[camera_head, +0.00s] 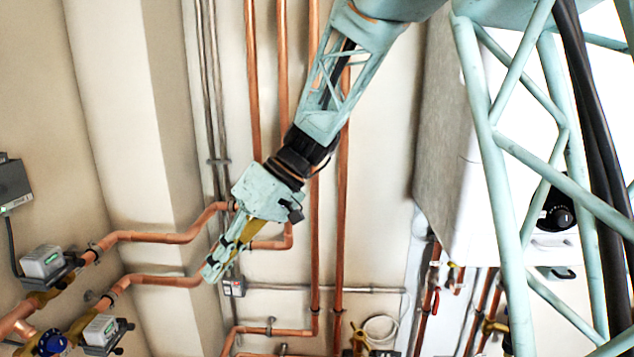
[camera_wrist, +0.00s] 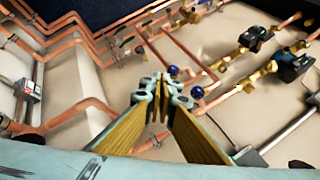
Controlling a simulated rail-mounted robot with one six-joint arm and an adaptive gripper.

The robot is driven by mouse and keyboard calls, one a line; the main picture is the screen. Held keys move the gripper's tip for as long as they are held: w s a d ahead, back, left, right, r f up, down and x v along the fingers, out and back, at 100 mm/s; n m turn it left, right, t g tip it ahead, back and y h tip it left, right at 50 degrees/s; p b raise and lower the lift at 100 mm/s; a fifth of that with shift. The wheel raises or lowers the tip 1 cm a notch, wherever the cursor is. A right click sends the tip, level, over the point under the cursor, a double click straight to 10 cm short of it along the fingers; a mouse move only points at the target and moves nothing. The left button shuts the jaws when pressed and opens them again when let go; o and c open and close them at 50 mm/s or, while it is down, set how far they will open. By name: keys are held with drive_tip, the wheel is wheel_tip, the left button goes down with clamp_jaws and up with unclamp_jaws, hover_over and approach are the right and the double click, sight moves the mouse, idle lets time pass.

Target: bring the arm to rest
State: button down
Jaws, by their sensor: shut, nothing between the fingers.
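My gripper (camera_head: 214,272) hangs from my pale teal arm near the middle of the head view, pointing down and to the left. In the wrist view my gripper (camera_wrist: 160,80) shows its two yellow-lined fingers meeting at the tips, with nothing between them. It appears apart from the pipes, though in the head view it overlaps the copper pipes (camera_head: 165,238) behind it. How far it is from them I cannot tell.
Vertical copper pipes (camera_head: 314,230) run up the wall behind my arm. Grey meter boxes (camera_head: 42,262) and a blue-capped valve (camera_head: 50,343) are at lower left. A white cabinet (camera_head: 480,215) stands at right. The wrist view shows blue-knobbed valves (camera_wrist: 197,92) beyond the fingertips.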

drive_tip(key=s+d+r+m+t+h, duration=0.2)
drive_tip(key=s+d+m, duration=0.1)
drive_tip(key=s+d, duration=0.7)
drive_tip(key=s+d+r+m+t+h, duration=0.2)
drive_tip(key=s+d, duration=0.8)
drive_tip(key=d, duration=0.8)
drive_tip(key=s+d+r+m+t+h, duration=0.2)
drive_tip(key=s+d+m, duration=0.4)
drive_tip(key=s+d, duration=0.5)
drive_tip(key=d+r+h, duration=0.1)
drive_tip(key=d+r, duration=0.1)
drive_tip(key=d, duration=0.1)
drive_tip(key=shift+d+t+h, duration=0.15)
drive_tip(key=shift+t+h, duration=0.15)
drive_tip(key=shift+t, duration=0.1)
drive_tip(key=shift+w+a, duration=0.1)
drive_tip(key=shift+a, duration=0.1)
